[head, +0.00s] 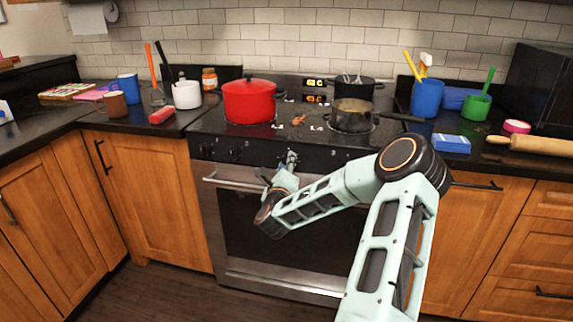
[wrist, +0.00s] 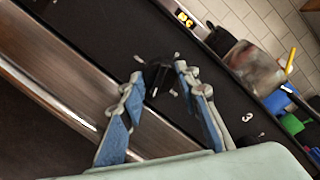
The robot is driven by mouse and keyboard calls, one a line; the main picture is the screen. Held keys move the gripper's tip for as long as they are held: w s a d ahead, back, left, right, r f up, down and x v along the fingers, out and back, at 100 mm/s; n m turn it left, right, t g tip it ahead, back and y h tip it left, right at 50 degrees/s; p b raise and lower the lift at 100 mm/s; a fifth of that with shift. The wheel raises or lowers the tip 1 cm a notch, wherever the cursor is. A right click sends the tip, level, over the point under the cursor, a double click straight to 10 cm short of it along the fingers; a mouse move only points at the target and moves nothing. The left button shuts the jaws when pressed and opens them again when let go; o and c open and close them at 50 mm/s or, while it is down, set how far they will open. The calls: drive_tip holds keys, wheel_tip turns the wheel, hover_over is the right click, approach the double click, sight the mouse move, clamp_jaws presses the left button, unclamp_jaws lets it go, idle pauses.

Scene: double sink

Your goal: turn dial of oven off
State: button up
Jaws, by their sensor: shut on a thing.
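The oven (head: 258,155) has a black front panel with a row of dark dials, below the cooktop. My gripper (head: 291,160) is at the middle of this panel. In the wrist view, my gripper (wrist: 159,73) has one fingertip on each side of a black dial (wrist: 157,78), and it is shut on that dial. The dial's pointer direction is hard to make out. In the head view, the held dial is mostly hidden by my gripper. Two other dials, one at the far left (head: 205,150) and one beside it (head: 235,154), are clear of my gripper.
The oven door handle (head: 228,184) runs just below the panel. A red pot (head: 249,102), a dark saucepan (head: 352,117) and another pot (head: 354,88) stand on the cooktop. Counters with utensils and cups flank the oven. The floor in front is clear.

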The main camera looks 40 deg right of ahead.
drive_tip(key=n+g+b, duration=0.1)
drive_tip(key=n, duration=0.5)
drive_tip(key=n+b, duration=0.1)
drive_tip(key=n, duration=0.5)
drive_tip(key=n+g+b, duration=0.1)
drive_tip(key=n, duration=0.6)
drive_tip(key=shift+w+a+r+g+h, duration=0.2)
drive_tip(key=shift+g+h, duration=0.1)
drive_tip(key=shift+h, duration=0.1)
drive_tip(key=n, duration=0.3)
drive_tip(key=shift+h, duration=0.3)
drive_tip(key=n+p, duration=0.2)
drive_tip(key=n, duration=0.2)
drive_tip(key=shift+f+g, duration=0.1)
drive_tip(key=shift+g, duration=0.3)
drive_tip(key=shift+f+n+h+p, duration=0.1)
drive_tip(key=shift+n+h+p, duration=0.35)
drive_tip(key=shift+n, duration=1.05)
